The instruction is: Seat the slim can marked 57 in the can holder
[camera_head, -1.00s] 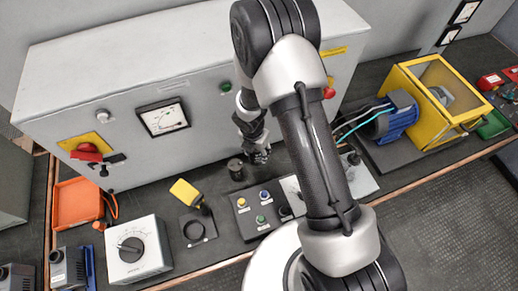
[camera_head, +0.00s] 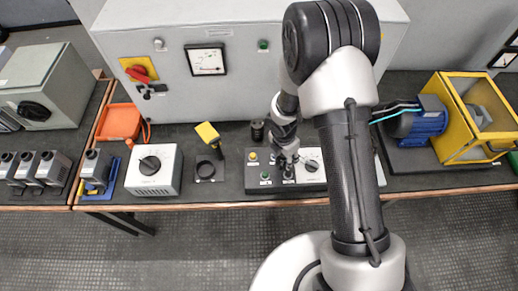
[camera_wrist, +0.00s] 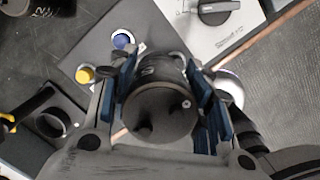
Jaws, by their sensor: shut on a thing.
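My gripper (camera_wrist: 165,100) is shut on a dark grey can (camera_wrist: 158,112), its blue pads on both sides of it. In the head view my gripper (camera_head: 287,160) is over the button panel (camera_head: 259,187). No number is readable on the held can. The can holder (camera_head: 205,170), a black ring on a dark plate, stands to the left of my gripper and looks empty; it also shows at the left of the wrist view (camera_wrist: 50,121). Another dark can (camera_head: 257,131) stands upright behind the panel; part of it shows in the wrist view's top left (camera_wrist: 38,8).
A yellow-topped part (camera_head: 207,132) stands right behind the holder. A white dial box (camera_head: 153,170) is to the holder's left. The grey cabinet (camera_head: 250,75) closes off the back. A blue motor (camera_head: 420,122) and yellow cage (camera_head: 478,115) stand at the right.

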